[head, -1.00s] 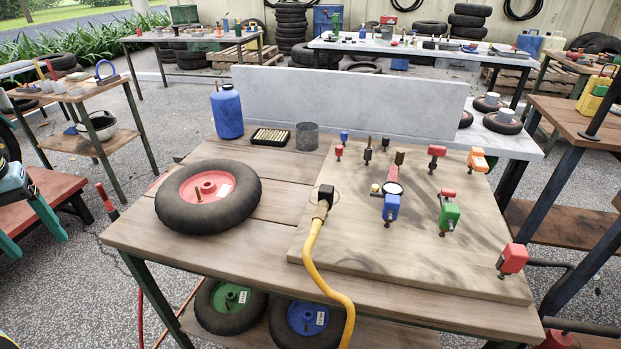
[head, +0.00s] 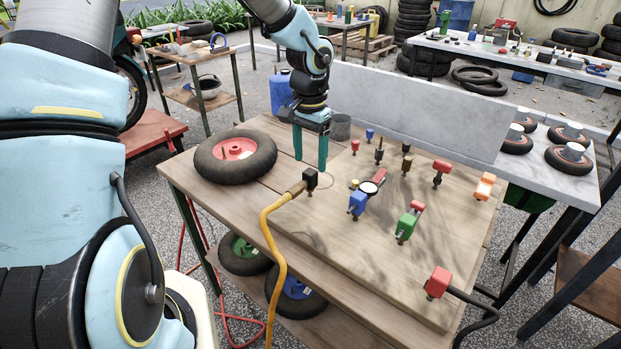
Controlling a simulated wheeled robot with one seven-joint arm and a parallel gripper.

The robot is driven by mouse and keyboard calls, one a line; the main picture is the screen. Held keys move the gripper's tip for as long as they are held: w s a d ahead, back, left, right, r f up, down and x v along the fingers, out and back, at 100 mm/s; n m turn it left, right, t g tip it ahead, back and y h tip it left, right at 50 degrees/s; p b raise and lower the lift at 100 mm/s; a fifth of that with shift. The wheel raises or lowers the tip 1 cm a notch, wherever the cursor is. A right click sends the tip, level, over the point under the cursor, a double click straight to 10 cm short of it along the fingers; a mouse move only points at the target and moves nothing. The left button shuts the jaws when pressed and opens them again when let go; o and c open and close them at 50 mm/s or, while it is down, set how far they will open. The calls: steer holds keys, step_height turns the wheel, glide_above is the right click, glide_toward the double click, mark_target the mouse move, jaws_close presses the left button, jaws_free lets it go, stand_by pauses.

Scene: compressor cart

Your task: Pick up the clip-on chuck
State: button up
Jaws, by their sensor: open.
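Several small coloured fittings stand on a wooden board (head: 380,255) on the workbench. They include a blue one (head: 357,203) beside a round gauge (head: 368,187), a green one with a red top (head: 407,222), an orange one (head: 485,186) and red ones (head: 441,172). A black block (head: 311,179) ends the yellow hose (head: 268,225) at the board's left edge. I cannot tell for sure which piece is the clip-on chuck. My gripper (head: 310,163) points down, open and empty, just above and behind the black block in the picture.
A wheel with a red hub (head: 235,160) lies left of my gripper. A pale upright panel (head: 420,110) borders the bench's back. A red fitting (head: 438,282) with a black hose is at front right.

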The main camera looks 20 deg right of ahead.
mark_target(310, 171)
steer(key=shift+f+p, duration=0.8)
steer(key=shift+f, duration=1.95)
jaws_close()
